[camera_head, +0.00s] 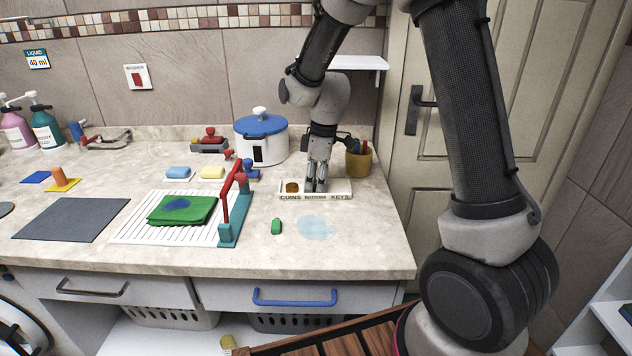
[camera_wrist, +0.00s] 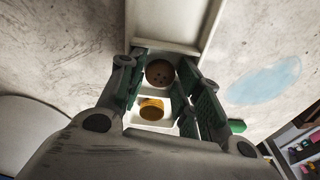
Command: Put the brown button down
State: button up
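The brown button (camera_wrist: 160,73), round with small holes, sits between my fingertips in the wrist view, and its sides appear to meet both pads. My gripper (camera_head: 318,188) points straight down at the middle BUTTONS part of the pale sorting tray (camera_head: 343,190). The fingers hide the button in the head view. Whether it touches the tray floor I cannot tell. The tray's front reads COINS, BUTTONS, KEYS. An orange-brown round piece (camera_head: 292,187) lies in the COINS part at the left; it also shows in the wrist view (camera_wrist: 151,108).
A pencil cup (camera_head: 358,162) stands behind the tray at the right. A white pot with a blue lid (camera_head: 261,140) stands behind left. A red and teal rack arm (camera_head: 236,205) is left of the tray. A green piece (camera_head: 276,226) and a puddle (camera_head: 316,228) lie in front.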

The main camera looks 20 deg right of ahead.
jog(key=shift+r, duration=0.1)
notch_tip(320, 180, up, 12)
jog(key=d+f, duration=0.1)
jog(key=s+d+r+m+t, duration=0.2)
jog(key=s+d+r+m, duration=0.55)
jog(key=s, duration=0.55)
jog(key=s+d+m+t, duration=0.1)
jog(key=s+d+m, duration=0.1)
jog(key=s, duration=0.4)
jog(key=s+d+m+h, duration=0.1)
jog(key=s+d+m, duration=0.2)
jog(key=s, duration=0.4)
jog(key=shift+s+d+m+t, duration=0.2)
jog(key=shift+d+m+t, duration=0.2)
jog(key=shift+d, duration=0.15)
